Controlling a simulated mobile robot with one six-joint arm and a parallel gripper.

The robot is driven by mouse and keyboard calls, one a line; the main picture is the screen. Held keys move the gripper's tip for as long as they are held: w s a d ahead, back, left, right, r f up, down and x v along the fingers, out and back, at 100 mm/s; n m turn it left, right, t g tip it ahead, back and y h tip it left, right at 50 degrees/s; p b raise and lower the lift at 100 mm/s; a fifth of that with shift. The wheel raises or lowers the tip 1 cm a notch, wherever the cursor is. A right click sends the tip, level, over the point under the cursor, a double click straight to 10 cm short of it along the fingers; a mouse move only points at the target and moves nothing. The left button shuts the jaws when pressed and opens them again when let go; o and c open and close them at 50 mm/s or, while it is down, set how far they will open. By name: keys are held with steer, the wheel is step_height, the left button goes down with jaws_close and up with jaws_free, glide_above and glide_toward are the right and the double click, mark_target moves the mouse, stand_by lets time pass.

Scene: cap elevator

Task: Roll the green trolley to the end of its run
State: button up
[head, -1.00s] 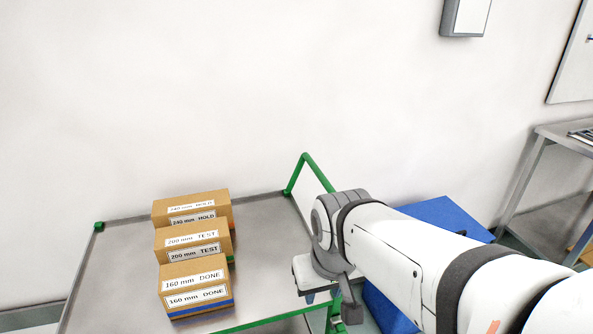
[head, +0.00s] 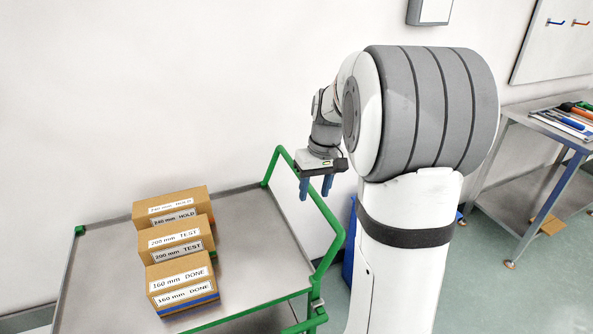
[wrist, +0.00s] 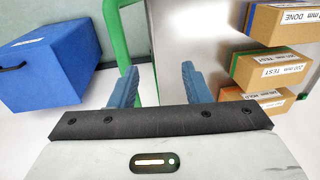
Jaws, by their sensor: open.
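The green trolley has a grey metal top (head: 248,240) and a green tube handle (head: 322,212) at its right end. It stands by the wall at the lower left of the head view. My gripper (head: 316,187) is open and empty, fingers pointing down, above and close to the handle. In the wrist view, my gripper's (wrist: 159,76) fingers are spread apart, with the green tube (wrist: 118,35) showing beyond them, partly hidden by the left finger. I cannot tell if they touch it.
Three cardboard boxes stand on the trolley: HOLD (head: 172,206), TEST (head: 175,238) and DONE (head: 182,281). A blue box (wrist: 50,60) is on the floor beyond the handle. A metal workbench (head: 540,120) with tools stands at the right.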

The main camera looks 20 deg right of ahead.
steer(key=p, duration=0.2)
glide_toward(324, 203)
steer(key=f, duration=0.1)
steer(key=shift+y, duration=0.4)
steer(key=f, duration=0.5)
steer(key=a+f, duration=0.1)
steer(key=f, duration=0.1)
steer(key=shift+w+f, duration=0.2)
steer(key=shift+f, duration=0.2)
steer(key=shift+c, duration=0.5)
jaws_close()
